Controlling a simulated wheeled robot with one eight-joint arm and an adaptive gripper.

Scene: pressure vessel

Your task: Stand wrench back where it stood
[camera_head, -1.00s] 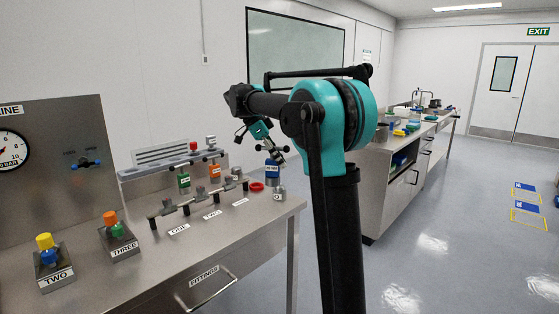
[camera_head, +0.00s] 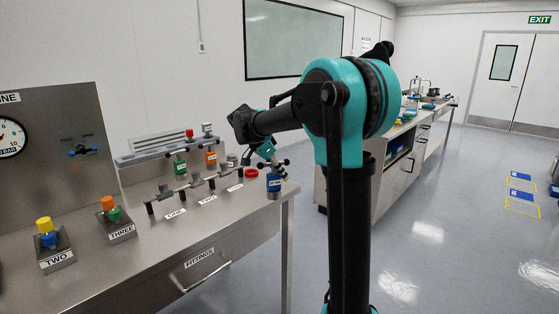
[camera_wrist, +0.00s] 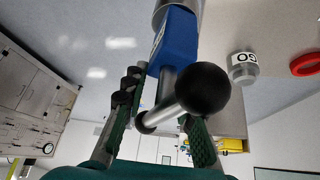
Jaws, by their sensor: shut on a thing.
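The wrench (camera_head: 274,183) has a blue labelled body, a metal shaft and a crossbar with black ball ends. It is upright at the bench's right end in the head view. In the wrist view its blue body (camera_wrist: 179,42) runs up to a metal lower end cut by the frame's top. My gripper (camera_head: 268,152) is shut on its upper part, with the green-padded fingers (camera_wrist: 160,130) on either side in the wrist view. I cannot tell whether its lower end touches the bench.
A red ring (camera_head: 251,173) lies close by on the bench (camera_head: 160,262). The bench's right edge is close, with open floor beyond.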

